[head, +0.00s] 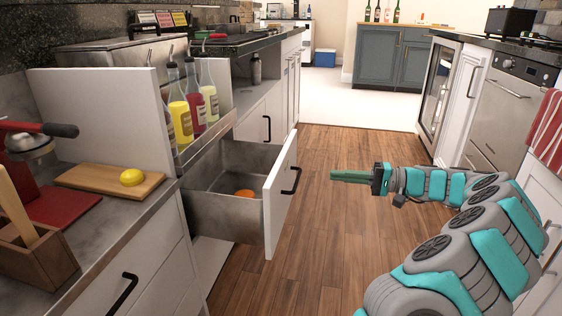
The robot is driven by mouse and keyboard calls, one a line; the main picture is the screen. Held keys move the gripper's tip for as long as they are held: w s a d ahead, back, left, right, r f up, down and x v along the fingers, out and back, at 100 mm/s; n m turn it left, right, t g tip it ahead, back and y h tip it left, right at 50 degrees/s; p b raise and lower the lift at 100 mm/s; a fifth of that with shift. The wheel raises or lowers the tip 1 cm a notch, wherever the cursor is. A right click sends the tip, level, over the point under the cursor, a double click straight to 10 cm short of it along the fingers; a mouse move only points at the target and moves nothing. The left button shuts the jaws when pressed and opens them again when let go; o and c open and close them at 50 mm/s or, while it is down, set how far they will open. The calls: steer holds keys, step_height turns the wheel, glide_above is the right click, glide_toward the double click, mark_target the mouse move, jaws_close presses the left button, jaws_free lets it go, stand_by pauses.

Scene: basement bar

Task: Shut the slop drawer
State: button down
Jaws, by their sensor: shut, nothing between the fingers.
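The slop drawer (224,218) is pulled out from the left counter, below the row of bottles. It is a grey metal bin behind a white front panel (279,198) with a black bar handle (291,181). A small orange thing lies on its floor. My gripper (333,176) is shut and empty, to the right of the white front and pointing left towards it. A gap of wooden floor shows between the fingertips and the handle.
Bottles (198,98) stand in a rack above the drawer. A cutting board (109,180) with a lemon (131,177) lies on the near left counter. The wooden floor (340,240) in the aisle is clear. White cabinets and an oven (500,108) line the right side.

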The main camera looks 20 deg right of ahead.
steer(key=d, duration=0.1)
steer(key=b, duration=0.1)
glide_toward(281, 168)
steer(key=shift+t, duration=0.3)
steer(key=x, duration=0.6)
steer(key=shift+w+a+f, duration=0.25)
steer(key=shift+w+a, duration=0.05)
steer(key=shift+w+a, duration=0.1)
steer(key=b+x, duration=0.2)
steer(key=x, duration=2.2)
steer(key=shift+w+a, duration=0.15)
steer(key=shift+w, duration=0.05)
steer(key=shift+r, duration=0.15)
